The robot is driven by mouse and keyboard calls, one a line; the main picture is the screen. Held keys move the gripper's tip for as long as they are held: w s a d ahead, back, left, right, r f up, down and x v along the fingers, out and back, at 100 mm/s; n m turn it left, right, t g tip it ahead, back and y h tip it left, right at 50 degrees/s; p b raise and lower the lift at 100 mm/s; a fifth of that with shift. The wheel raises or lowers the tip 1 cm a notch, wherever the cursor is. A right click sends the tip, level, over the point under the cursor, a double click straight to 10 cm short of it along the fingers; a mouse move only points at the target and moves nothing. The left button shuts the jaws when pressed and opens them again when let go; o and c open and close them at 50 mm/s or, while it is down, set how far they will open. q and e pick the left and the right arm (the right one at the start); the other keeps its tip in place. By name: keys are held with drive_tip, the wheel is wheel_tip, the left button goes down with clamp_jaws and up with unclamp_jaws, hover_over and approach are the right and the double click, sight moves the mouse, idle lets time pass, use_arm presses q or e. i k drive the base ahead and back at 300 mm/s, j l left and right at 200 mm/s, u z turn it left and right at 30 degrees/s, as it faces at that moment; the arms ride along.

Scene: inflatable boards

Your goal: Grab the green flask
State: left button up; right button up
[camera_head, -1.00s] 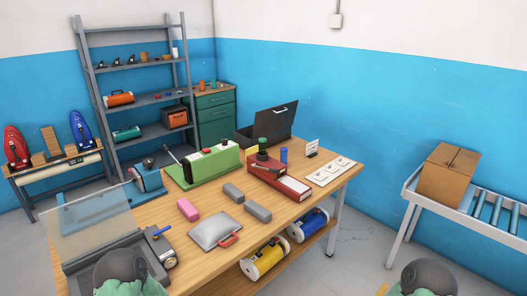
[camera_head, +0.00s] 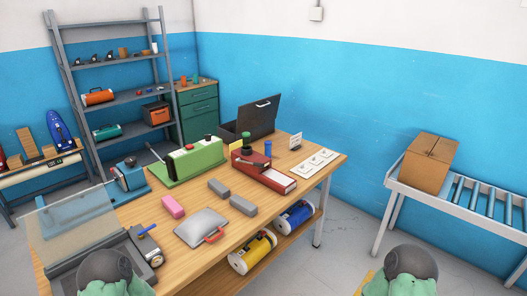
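A small green upright bottle-like thing (camera_head: 195,78) stands on top of the green drawer cabinet at the back, beside a small orange one (camera_head: 183,80). It is too small to see in detail. A teal-green cylinder (camera_head: 107,132) lies on a lower level of the grey shelf rack. I cannot tell for sure which of these is the flask. Parts of my two arms show at the bottom edge, far from both. Neither of my grippers is in view.
A wooden workbench (camera_head: 150,208) with machines, blocks and a grey cushion fills the middle. The grey rack (camera_head: 131,108) and green cabinet (camera_head: 200,118) stand behind it. A roller conveyor (camera_head: 455,199) with a cardboard box (camera_head: 430,162) is at right. Floor between bench and conveyor looks clear.

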sight(246, 139)
drive_tip(key=i+l+u, duration=0.1)
drive_tip(key=u, duration=1.05)
drive_tip(key=i+l+u, duration=0.1)
drive_tip(key=l+u, duration=0.25)
drive_tip(key=l, duration=0.3)
drive_tip(key=l+u, duration=0.3)
drive_tip(key=l, duration=0.35)
drive_tip(key=k+l+u, duration=0.1)
drive_tip(key=l+u, duration=0.25)
drive_tip(key=l, duration=0.3)
drive_tip(key=k+l+u, duration=0.15)
drive_tip(key=l+u, duration=0.2)
drive_tip(key=l, duration=0.25)
